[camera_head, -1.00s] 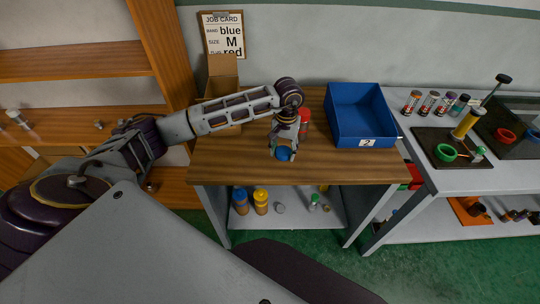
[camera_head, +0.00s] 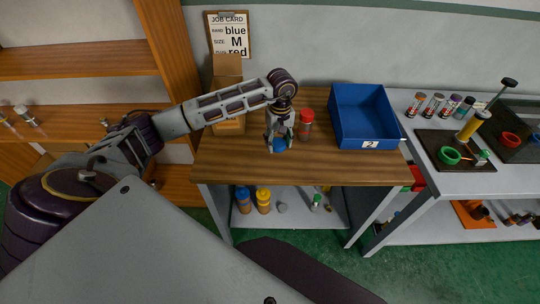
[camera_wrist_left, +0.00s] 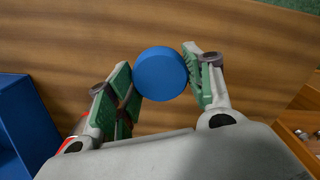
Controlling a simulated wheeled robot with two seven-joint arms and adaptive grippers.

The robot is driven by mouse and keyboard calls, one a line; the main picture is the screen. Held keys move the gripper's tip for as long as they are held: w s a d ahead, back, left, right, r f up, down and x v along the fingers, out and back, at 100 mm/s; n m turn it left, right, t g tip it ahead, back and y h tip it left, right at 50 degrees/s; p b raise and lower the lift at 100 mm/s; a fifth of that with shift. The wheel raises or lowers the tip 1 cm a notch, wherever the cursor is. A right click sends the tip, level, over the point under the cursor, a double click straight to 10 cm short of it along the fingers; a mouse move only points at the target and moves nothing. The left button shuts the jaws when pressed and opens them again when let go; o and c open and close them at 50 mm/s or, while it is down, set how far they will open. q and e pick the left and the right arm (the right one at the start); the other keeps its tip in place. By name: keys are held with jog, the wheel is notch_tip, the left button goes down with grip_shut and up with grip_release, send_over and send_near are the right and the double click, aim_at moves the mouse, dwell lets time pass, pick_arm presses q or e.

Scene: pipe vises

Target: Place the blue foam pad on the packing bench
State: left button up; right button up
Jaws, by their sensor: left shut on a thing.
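The blue foam pad (camera_wrist_left: 161,74) is a short round disc held between the fingers of my left gripper (camera_wrist_left: 163,82) in the left wrist view. In the head view the pad (camera_head: 279,145) shows below the left gripper (camera_head: 280,138), over the front middle of the wooden-topped packing bench (camera_head: 330,170). The gripper points down and is shut on the pad. I cannot tell whether the pad touches the bench top or is just above it. My right gripper is not in view.
A red-lidded jar (camera_head: 306,125) stands just right of the gripper. A blue bin (camera_head: 362,118) marked 2 is at the bench's right, and a cardboard box (camera_head: 228,85) at its back left. The bench front is clear. A side table with vises (camera_head: 455,150) stands farther right.

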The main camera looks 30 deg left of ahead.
pick_arm(q)
jog(key=n, duration=0.2)
jog(key=a+n, duration=0.1)
jog(key=n, duration=0.1)
jog(key=shift+w+r, duration=0.1)
jog(key=shift+r, duration=0.25)
jog(key=n, duration=0.4)
jog(key=a+n, duration=0.1)
jog(key=shift+w+a+r+n, duration=0.1)
jog(key=shift+r+n, duration=0.25)
jog(key=shift+n, duration=0.05)
jog(key=shift+a+r+n, duration=0.1)
jog(key=shift+a+n, duration=0.1)
jog(key=shift+n, duration=1)
jog(key=shift+w+a+r+n, duration=0.1)
jog(key=shift+a+r+n, duration=0.1)
jog(key=shift+n, duration=3.75)
jog(key=shift+s+a+r+n, duration=0.1)
jog(key=shift+a+r+n, duration=0.15)
jog(key=shift+n, duration=3.75)
jog(key=shift+w+a+r+n, duration=0.1)
jog(key=shift+a+r+n, duration=0.1)
jog(key=shift+n, duration=3.75)
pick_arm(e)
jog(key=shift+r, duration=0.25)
pick_arm(q)
jog(key=shift+f, duration=0.1)
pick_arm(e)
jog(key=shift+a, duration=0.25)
